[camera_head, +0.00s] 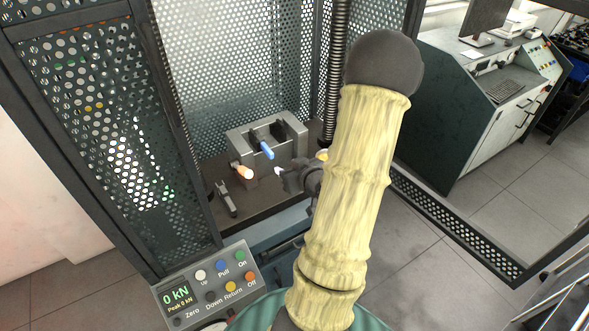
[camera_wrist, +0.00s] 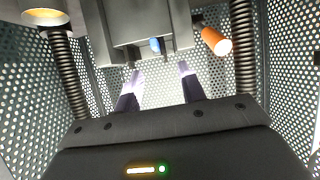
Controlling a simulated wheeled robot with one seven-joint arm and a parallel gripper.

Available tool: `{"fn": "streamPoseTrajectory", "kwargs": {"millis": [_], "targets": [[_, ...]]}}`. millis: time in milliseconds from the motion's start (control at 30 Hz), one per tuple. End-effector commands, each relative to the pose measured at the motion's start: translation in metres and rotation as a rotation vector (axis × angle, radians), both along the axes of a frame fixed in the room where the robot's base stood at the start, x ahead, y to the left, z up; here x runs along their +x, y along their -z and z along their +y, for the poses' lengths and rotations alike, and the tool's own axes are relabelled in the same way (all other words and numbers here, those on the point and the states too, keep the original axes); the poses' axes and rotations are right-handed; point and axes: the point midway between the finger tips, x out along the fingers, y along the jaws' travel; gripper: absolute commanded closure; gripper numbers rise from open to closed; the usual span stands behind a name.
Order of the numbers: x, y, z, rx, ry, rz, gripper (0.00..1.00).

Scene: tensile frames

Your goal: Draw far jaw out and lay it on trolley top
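A grey U-shaped grip block (camera_head: 292,137) stands on the bed inside the test frame. A dark piece with a blue end (camera_head: 265,150) sits in its opening. An orange handle (camera_head: 243,171) sticks out at its front left. I cannot tell which part is the far jaw. My gripper (camera_head: 281,174) is in front of the block, partly hidden by my arm. In the wrist view my gripper (camera_wrist: 158,70) is open and empty, its two fingers apart, below the block (camera_wrist: 135,22), the blue end (camera_wrist: 155,45) and the orange handle (camera_wrist: 216,41). No trolley top is clearly visible.
A dark tool-like piece (camera_head: 226,199) lies on the dark bed at the left. Perforated guard panels (camera_head: 110,125) and a ribbed column (camera_head: 336,75) stand close around. A control panel (camera_head: 207,287) reads 0 kN. A green-sided desk (camera_head: 470,115) stands at right.

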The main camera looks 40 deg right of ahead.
Motion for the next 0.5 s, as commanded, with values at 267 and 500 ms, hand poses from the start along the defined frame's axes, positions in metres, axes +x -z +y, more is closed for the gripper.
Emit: {"fn": "streamPoseTrajectory", "kwargs": {"millis": [267,500], "targets": [[-0.0081,-0.0024,-0.0116,0.001,0.017,-0.072,0.6],[-0.0068,-0.002,-0.0118,0.0,0.018,-0.07,0.6]]}}
